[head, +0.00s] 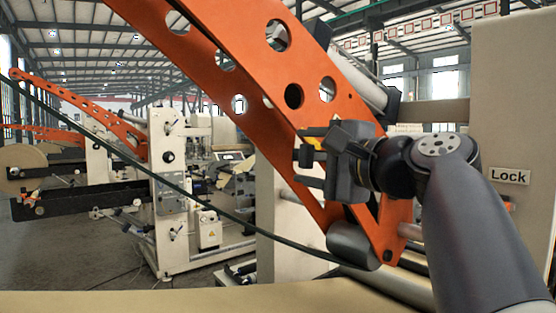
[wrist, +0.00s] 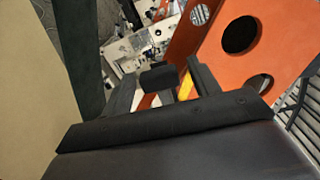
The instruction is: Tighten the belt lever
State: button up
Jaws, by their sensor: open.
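My gripper (head: 307,156) is open in the head view, in front of the orange arm (head: 215,62) with round holes. Its fingers point left. A small yellow piece (head: 315,143) shows among the fingers, and it also shows between them in the wrist view (wrist: 186,88), beside a dark block (wrist: 158,76). I cannot tell whether these belong to the belt lever, or whether the fingers touch anything. A dark green belt (head: 160,171) slopes down to the right to a grey roller (head: 352,247) at the orange arm's foot.
A beige panel with a Lock sign (head: 509,175) stands at the right, behind my arm. A tan paper surface (head: 150,302) lies along the bottom. The orange plate (wrist: 268,35) is close on the right in the wrist view. White machines (head: 185,190) stand farther back left.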

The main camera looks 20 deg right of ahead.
jog(key=b+v, duration=0.3)
jog(key=v, duration=0.7)
jog(key=shift+s, duration=0.15)
